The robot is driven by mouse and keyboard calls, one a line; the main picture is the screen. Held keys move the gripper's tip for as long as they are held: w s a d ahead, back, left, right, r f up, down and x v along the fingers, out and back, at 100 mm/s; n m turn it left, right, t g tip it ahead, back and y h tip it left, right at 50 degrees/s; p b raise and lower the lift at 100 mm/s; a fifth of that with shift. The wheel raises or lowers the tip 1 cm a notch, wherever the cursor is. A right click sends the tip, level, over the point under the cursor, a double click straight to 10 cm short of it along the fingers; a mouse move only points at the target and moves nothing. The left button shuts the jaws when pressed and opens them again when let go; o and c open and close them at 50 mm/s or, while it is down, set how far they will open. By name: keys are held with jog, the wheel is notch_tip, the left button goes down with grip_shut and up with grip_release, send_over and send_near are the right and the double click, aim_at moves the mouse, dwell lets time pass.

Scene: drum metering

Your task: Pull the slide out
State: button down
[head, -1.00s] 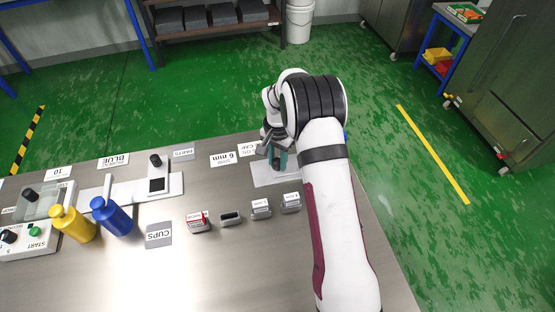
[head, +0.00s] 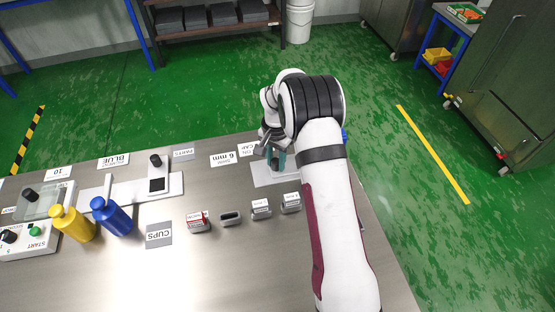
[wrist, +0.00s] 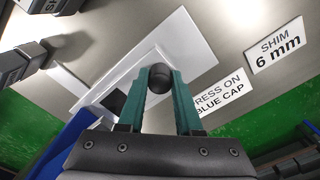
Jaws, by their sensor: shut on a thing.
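My gripper (head: 276,159) is over a white plate (head: 265,178) at the right part of the bench, partly hidden by my arm. In the wrist view, my teal fingers (wrist: 160,80) are shut on a round black knob (wrist: 160,74). The knob stands on a long white slide (wrist: 130,82) lying on the wider white plate (wrist: 192,42). A dark square (wrist: 114,101) shows on the slide's left side. The far end of the slide is partly hidden by my gripper.
A "SHIM 6 mm" label (wrist: 277,47) lies beside the plate.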

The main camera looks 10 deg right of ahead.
jog(key=a, duration=1.2)
jog(key=shift+a, duration=0.1)
jog(key=c, duration=0.6)
grip_release()
notch_tip(320, 180, up, 16)
jog(key=shift+f, duration=0.1)
